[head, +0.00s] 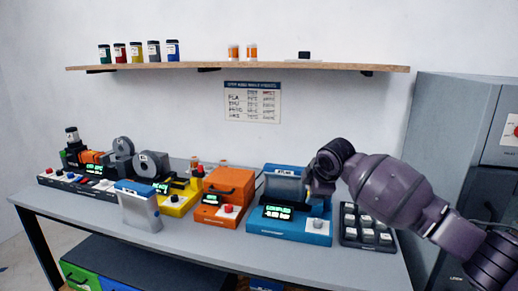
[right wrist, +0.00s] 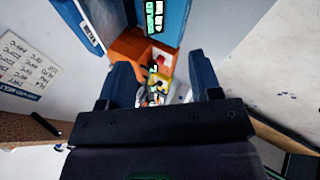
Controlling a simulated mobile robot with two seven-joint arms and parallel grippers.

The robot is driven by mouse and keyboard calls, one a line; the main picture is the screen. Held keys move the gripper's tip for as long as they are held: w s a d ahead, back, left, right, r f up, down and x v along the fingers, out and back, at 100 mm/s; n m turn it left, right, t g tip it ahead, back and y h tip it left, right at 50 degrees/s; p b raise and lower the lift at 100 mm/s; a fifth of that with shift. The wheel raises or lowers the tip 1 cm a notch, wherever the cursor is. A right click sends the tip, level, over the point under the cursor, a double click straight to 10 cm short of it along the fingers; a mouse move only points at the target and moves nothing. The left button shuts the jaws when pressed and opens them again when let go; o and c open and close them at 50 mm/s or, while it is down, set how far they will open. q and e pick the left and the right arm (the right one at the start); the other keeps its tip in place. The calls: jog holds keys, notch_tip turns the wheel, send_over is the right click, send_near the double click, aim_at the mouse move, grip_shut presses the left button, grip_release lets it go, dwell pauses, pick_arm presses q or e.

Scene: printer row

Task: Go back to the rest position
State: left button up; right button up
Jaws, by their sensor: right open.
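My right arm (head: 390,192) comes in from the right in the head view. Its gripper (head: 318,183) is above the right side of the blue machine (head: 290,225), in front of the machine's grey upper part. In the right wrist view the two dark fingers (right wrist: 161,75) stand wide apart with nothing held between them. Beyond them show the orange machine (right wrist: 130,47) and part of the blue machine (right wrist: 170,18). Whether the gripper touches the blue machine I cannot tell. My left gripper is in neither view.
The grey table (head: 190,240) carries a row of machines, including an orange one (head: 228,182) and a yellow one (head: 176,205). A black tray of pale blocks (head: 367,238) lies under my right arm. A wall shelf (head: 240,67) holds jars. A grey cabinet (head: 450,115) stands right.

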jog(key=s+a+f+m+t+y, duration=0.4)
jog(key=s+f+m+t+y, duration=0.1)
jog(key=s+f+m+t, duration=0.25)
jog(key=s+d+f+m+g+h, duration=0.1)
jog(key=s+d+f+m+h, duration=0.1)
jog(key=s+d+f, duration=0.3)
jog(key=s+d+f+m+g+h, duration=0.1)
jog(key=s+d+f+m, duration=0.3)
jog(key=s+f, duration=0.8)
jog(key=s+d+f+m+g+h, duration=0.1)
jog(key=s+d+f+m+h, duration=0.2)
jog(key=s, duration=1.7)
jog(key=d+f+h, duration=0.1)
jog(key=d+f, duration=0.3)
jog(key=f, duration=0.2)
jog(key=shift+s+d, duration=0.25)
jog(key=shift+d, duration=0.1)
